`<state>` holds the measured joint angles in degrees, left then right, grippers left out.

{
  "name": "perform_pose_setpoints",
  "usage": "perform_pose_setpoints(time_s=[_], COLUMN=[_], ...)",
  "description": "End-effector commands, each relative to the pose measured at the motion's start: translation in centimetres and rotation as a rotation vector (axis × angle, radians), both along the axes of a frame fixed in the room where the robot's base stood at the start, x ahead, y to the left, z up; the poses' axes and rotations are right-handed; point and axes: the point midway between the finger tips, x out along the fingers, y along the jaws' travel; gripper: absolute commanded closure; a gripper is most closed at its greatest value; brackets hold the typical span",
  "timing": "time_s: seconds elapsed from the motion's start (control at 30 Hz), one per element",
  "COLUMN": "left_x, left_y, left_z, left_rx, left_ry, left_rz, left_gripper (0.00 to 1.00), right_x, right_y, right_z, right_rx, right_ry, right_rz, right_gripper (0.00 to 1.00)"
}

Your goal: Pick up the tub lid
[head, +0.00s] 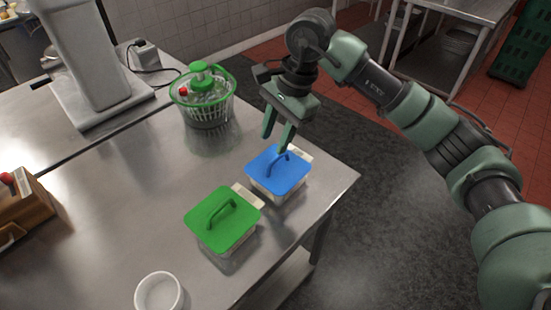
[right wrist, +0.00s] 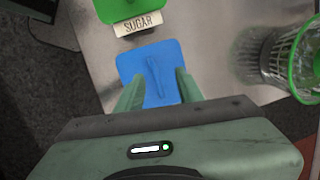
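Two lidded tubs stand on the steel table. One has a blue lid (head: 276,177) with a raised handle; the other has a green lid (head: 215,228) with a similar handle. My right gripper (head: 275,143) is open and empty, pointing down just above the blue lid near its handle. In the right wrist view the blue lid (right wrist: 150,72) lies between and beyond the two fingers, apart from them as far as I can tell. The green lid (right wrist: 122,8) is at the top, beside a label reading SUGAR. My left gripper is not in view.
The steel table (head: 110,210) also holds a salad spinner (head: 205,105) behind the tubs, a white bowl (head: 159,292) at the front, a large mixer (head: 85,60) and a wooden box (head: 25,210) at left. The table's right edge is close to the blue-lidded tub.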

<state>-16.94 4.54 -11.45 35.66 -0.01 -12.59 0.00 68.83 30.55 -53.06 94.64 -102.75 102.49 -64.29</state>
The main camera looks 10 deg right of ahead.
Motion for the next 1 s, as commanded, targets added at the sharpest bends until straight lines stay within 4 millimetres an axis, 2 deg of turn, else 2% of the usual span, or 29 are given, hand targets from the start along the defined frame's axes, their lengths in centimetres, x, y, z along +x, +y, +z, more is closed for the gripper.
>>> perform_pose_setpoints(time_s=[0.07, 0.17, 0.37, 0.53, 0.7, 0.97, 1.0], left_x=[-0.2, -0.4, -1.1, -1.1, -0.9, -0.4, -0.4], left_y=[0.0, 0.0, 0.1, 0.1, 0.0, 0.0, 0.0], left_z=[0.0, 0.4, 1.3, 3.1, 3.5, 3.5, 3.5], left_rx=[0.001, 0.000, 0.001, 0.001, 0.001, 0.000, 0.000], left_ry=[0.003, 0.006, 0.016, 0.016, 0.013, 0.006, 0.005], left_rz=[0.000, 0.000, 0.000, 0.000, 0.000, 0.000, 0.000], left_gripper=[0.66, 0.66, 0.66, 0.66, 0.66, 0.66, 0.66], right_x=[0.4, 0.6, 0.6, 0.8, 1.0, 1.1, 1.1], right_y=[-1.6, -2.2, -1.8, -1.5, -1.2, -1.2, -1.2], right_z=[0.3, -0.3, -2.4, -4.7, -6.8, -7.2, -7.2], right_rx=[-0.064, -0.091, -0.091, -0.088, -0.088, -0.086, -0.086], right_ry=[-0.006, -0.006, -0.003, -0.001, -0.005, -0.008, -0.008], right_rz=[-0.005, -0.005, -0.006, -0.005, -0.005, -0.005, -0.005], right_gripper=[0.63, 0.63, 0.63, 0.63, 0.63, 0.63, 0.74])
